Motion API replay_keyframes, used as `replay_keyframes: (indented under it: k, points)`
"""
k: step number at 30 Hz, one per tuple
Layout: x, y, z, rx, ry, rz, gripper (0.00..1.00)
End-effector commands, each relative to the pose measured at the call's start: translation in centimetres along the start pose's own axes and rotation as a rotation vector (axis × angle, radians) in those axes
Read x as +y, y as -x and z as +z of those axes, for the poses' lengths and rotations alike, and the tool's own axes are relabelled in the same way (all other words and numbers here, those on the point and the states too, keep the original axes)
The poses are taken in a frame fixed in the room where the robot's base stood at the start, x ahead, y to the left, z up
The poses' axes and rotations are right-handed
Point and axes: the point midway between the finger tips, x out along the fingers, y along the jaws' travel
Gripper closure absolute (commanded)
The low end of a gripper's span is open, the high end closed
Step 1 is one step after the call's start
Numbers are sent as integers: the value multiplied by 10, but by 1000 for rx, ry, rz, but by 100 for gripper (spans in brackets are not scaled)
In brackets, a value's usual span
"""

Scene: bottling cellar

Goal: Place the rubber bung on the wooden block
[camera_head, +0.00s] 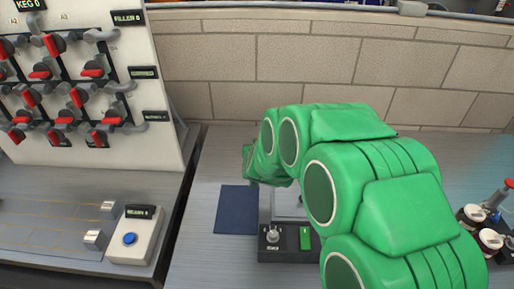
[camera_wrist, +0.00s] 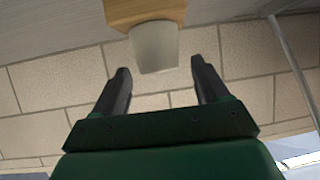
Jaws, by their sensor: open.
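In the wrist view, which is upside down, the pale grey-white rubber bung (camera_wrist: 154,48) stands against the face of the wooden block (camera_wrist: 146,11), at the top of the picture. The bung appears to rest on the block. My gripper (camera_wrist: 160,70) is open, with its two dark fingers one on each side of the bung's free end. A gap shows between the bung and each finger. In the head view, my green arm hides the block, the bung and the gripper's fingers.
In the head view, a dark blue mat (camera_head: 235,211) lies on the bench beside a device with a dark control front (camera_head: 273,243), partly behind my arm. A valve panel (camera_head: 82,80) and a blue-button box (camera_head: 137,235) stand left. A dark rack (camera_head: 484,232) stands right. A block wall is behind.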

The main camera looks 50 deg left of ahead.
Motion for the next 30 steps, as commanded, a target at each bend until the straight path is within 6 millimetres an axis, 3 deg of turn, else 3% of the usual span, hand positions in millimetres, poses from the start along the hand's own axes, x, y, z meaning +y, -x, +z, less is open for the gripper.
replay_keyframes:
  k: [30]
  points:
    - [0,104,-1,2,1,0,26]
